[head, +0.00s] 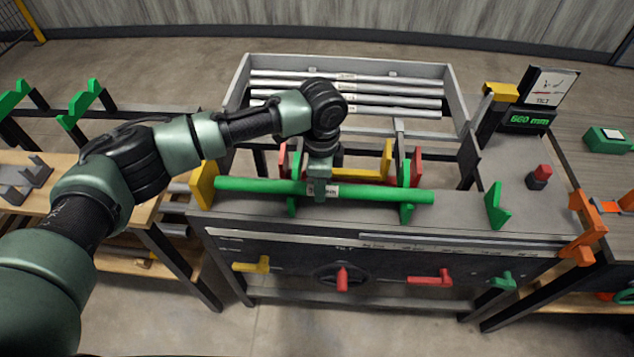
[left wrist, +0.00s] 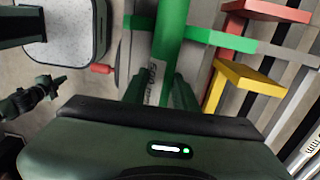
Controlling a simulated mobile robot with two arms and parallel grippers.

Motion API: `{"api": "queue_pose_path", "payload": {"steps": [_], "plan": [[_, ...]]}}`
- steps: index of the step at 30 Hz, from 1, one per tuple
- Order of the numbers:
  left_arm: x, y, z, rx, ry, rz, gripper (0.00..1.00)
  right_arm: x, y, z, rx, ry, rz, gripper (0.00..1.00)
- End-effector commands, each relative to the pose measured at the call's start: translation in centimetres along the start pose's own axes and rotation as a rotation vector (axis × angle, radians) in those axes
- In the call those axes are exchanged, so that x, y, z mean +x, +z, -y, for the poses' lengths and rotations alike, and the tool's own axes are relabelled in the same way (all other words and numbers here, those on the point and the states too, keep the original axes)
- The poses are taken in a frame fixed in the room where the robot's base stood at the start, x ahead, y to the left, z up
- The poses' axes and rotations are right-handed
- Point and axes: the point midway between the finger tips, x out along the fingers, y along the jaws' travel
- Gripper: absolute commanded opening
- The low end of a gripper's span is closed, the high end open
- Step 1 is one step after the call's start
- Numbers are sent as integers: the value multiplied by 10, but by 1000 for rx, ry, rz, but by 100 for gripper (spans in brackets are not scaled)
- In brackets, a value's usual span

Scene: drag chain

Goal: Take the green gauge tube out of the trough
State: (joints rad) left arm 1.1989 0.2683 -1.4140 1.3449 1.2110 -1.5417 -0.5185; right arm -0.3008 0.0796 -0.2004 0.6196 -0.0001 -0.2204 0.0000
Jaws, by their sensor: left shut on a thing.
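The green gauge tube (head: 255,186) lies left to right over the front of the grey bench, with a white label near its middle. My left gripper (head: 319,190) comes down from above and is shut on the tube beside the label. The tube also shows in the left wrist view (left wrist: 172,32), running up from between the fingers. Green notched supports (head: 408,211) of the trough stand beneath the tube, right and left of the gripper. I cannot tell whether the tube touches them. My right gripper is not in the head view.
Yellow plates (head: 203,187) and red plates (head: 416,167) stand close around the tube. Behind is a rack of silver tubes (head: 400,101). To the right are a display reading 660 mm (head: 527,120), a red button (head: 542,172) and an orange bracket (head: 588,226).

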Motion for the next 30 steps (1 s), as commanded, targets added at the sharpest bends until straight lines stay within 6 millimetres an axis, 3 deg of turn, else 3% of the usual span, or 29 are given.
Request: {"api": "queue_pose_path", "payload": {"steps": [7, 8, 10, 21, 30], "plan": [[0, -1, 0, -1, -1, 0, 0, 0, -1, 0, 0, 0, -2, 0], [0, -1, 0, -1, -1, 0, 36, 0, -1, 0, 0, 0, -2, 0], [0, 0, 0, -1, -1, 0, 54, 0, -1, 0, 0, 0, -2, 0], [-3, 0, 0, -1, -1, 0, 54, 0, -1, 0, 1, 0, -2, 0], [-49, -1, 1, -1, -3, -1, 54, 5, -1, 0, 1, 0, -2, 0]]}}
